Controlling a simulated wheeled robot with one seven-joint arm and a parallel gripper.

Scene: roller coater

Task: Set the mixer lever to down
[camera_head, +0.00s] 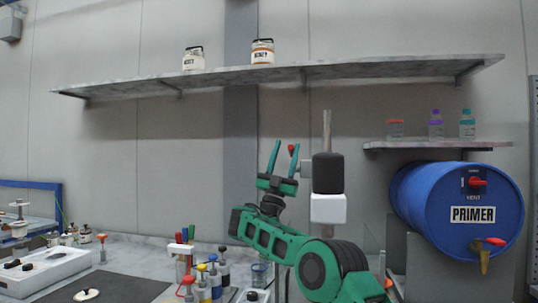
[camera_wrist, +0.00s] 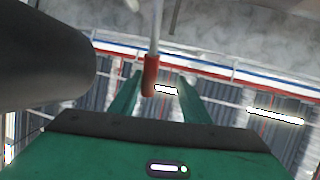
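A lever with a red grip (camera_wrist: 150,75) on a thin pale rod shows in the wrist view, between the two fingers of my gripper (camera_wrist: 158,85), nearer the left one. The fingers are spread and point up. I see no finger closed on the grip; whether one touches it I cannot tell. A black cylinder with a white block below (camera_head: 328,209) and a metal rod above stands just right of my gripper, likely the mixer.
A dark cylinder (camera_wrist: 45,55) fills the upper left of the wrist view, close to my gripper. A blue PRIMER drum (camera_head: 440,200) lies at right under a small shelf (camera_head: 440,145). Bottles (camera_head: 215,280) and a white tray (camera_head: 45,268) stand on the bench. A long shelf (camera_head: 220,76) hangs above.

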